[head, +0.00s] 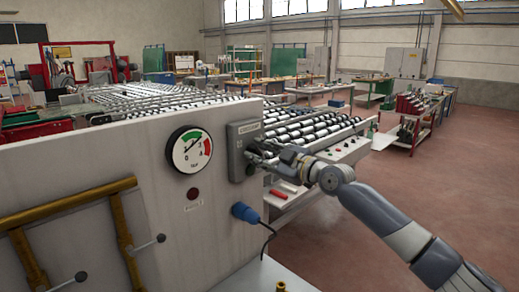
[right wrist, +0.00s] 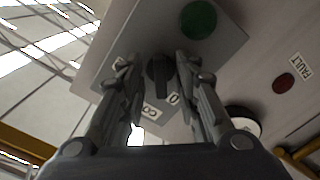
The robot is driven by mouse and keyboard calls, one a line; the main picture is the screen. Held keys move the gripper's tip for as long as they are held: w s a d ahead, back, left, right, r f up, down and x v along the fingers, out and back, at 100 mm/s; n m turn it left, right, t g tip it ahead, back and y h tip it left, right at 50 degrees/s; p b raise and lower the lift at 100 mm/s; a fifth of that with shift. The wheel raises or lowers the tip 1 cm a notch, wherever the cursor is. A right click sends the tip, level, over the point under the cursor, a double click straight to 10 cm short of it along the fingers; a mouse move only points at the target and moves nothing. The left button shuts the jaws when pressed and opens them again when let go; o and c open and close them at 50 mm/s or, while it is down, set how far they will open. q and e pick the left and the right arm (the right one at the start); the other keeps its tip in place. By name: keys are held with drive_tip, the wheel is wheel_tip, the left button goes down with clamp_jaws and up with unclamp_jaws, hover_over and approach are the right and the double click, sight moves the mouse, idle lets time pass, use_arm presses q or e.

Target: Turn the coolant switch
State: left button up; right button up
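The coolant switch is a black knob (right wrist: 159,77) on a grey box (head: 236,130) fixed to the right end of the machine's front panel. Small labels sit beside the knob, one reading 0. A green round button (right wrist: 198,19) is on the same box. My right gripper (head: 254,154) is at the box in the head view, hiding most of the knob there. In the right wrist view its two fingers (right wrist: 157,68) stand on either side of the knob, open, with a small gap visible on each side. My left gripper is not in view.
A pressure gauge (head: 192,151) and a red fault lamp (head: 193,194) are left of the box. A blue plug (head: 245,213) with a cable sticks out below. Yellow pipes (head: 122,233) with valve levers are at lower left. Roller conveyors (head: 312,125) lie behind. Open floor is at right.

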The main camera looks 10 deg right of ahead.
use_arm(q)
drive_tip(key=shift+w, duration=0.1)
use_arm(e)
drive_tip(key=shift+w+a, duration=0.1)
drive_tip(key=shift+w, duration=0.05)
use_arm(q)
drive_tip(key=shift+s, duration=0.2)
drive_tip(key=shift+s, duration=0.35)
use_arm(e)
clamp_jaws()
drive_tip(key=m, duration=0.2)
drive_tip(key=shift+m+b, duration=0.35)
drive_tip(key=shift+m, duration=0.05)
drive_tip(key=m, duration=0.2)
drive_tip(key=shift+m, duration=0.3)
drive_tip(key=m+p, duration=0.1)
drive_tip(key=m, duration=0.3)
use_arm(q)
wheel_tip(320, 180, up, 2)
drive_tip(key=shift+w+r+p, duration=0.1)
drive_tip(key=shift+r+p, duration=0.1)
drive_tip(key=shift+p, duration=0.85)
use_arm(e)
drive_tip(key=m, duration=0.6)
drive_tip(key=shift+m, duration=0.4)
